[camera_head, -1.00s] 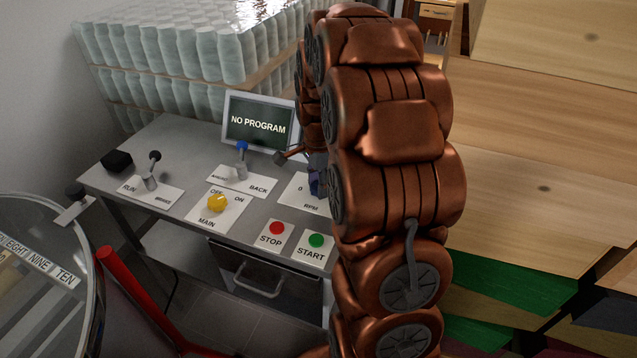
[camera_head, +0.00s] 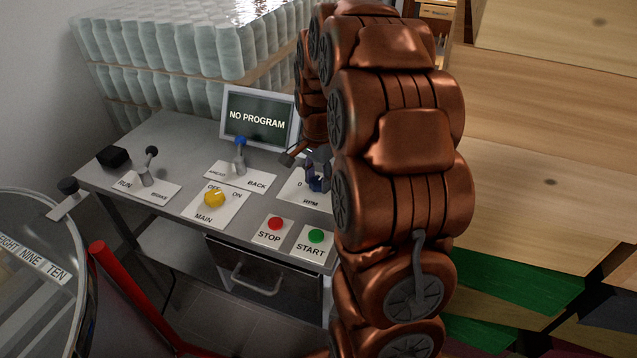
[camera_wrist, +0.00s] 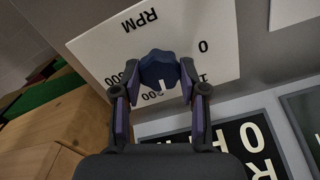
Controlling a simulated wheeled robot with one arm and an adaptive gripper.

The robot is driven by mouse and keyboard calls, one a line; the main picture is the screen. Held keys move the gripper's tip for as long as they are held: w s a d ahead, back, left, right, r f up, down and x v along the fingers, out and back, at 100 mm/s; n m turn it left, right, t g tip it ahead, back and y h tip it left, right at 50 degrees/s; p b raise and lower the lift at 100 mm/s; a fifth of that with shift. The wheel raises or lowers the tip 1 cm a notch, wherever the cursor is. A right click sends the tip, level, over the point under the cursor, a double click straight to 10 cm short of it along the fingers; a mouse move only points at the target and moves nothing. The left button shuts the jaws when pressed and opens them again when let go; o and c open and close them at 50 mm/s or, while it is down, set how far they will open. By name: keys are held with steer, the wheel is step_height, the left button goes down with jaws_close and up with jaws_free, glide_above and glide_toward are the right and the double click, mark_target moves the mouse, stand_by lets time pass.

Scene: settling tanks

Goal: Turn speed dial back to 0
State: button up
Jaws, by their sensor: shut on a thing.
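The speed dial (camera_wrist: 160,68) is a dark blue, lobed knob with a white pointer mark, set on a white RPM plate (camera_wrist: 95,50). In the wrist view my gripper (camera_wrist: 160,82) has its two fingers on either side of the knob, shut on it. The pointer mark faces the lower side of the picture, near the 200 marking, while the 0 is to the right. In the head view my gripper (camera_head: 318,172) is over the RPM plate (camera_head: 299,189), and my arm hides much of the plate and the knob.
The desk also carries a yellow MAIN switch (camera_head: 214,198), a red STOP button (camera_head: 275,223), a green START button (camera_head: 316,236), a blue-topped lever (camera_head: 240,150) and a RUN/BRAKE lever (camera_head: 149,165). A screen (camera_head: 258,119) reading NO PROGRAM stands behind. Wooden boards (camera_head: 540,140) lie to the right.

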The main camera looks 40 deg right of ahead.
steer(key=n+b, duration=0.2)
steer(key=n, duration=0.2)
steer(key=shift+f+n, duration=0.1)
steer(key=shift+n, duration=0.3)
steer(key=n+b, duration=0.1)
steer(key=n, duration=0.4)
steer(key=shift+b, duration=0.35)
steer(key=n, duration=0.9)
steer(key=shift+n, duration=0.4)
steer(key=o, duration=1.1)
steer(key=shift+o, duration=0.2)
steer(key=shift+r, duration=0.2)
